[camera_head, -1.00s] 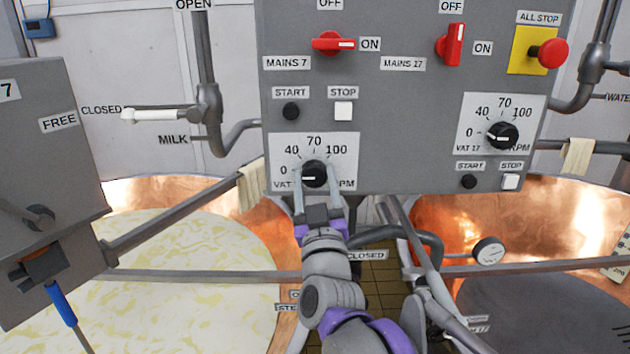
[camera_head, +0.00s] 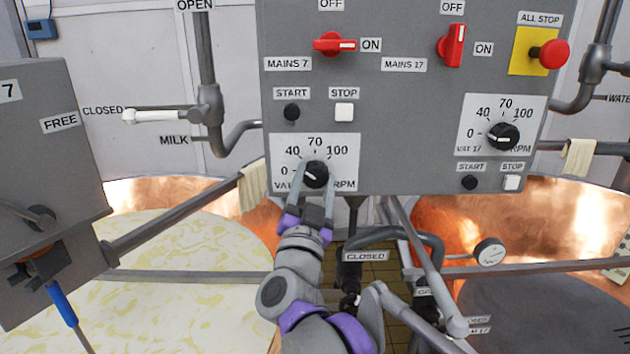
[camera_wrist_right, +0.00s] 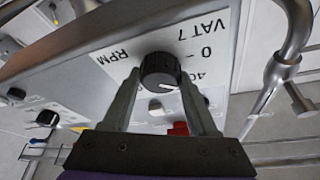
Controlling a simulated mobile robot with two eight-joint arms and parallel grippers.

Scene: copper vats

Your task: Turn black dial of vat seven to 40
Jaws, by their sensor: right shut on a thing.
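The black dial of vat seven (camera_head: 316,174) sits on a white plate (camera_head: 343,143) marked 0, 40, 70 and 100, low on the grey control panel. Its white mark points up-left, between 0 and 40; the fingers partly cover the plate. My right gripper (camera_head: 315,184) reaches up from below and is shut on this dial, one finger on each side. In the right wrist view the dial (camera_wrist_right: 160,70) shows between the two fingers, with the VAT 7 plate (camera_wrist_right: 205,30) upside down around it. My left gripper is not in view.
Above the dial are the black start button (camera_head: 292,112), white stop button (camera_head: 344,112) and red mains 7 switch (camera_head: 334,44), turned to ON. The vat 17 dial (camera_head: 503,136) and red all-stop button (camera_head: 553,53) are to the right. Pipes and copper vats lie below.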

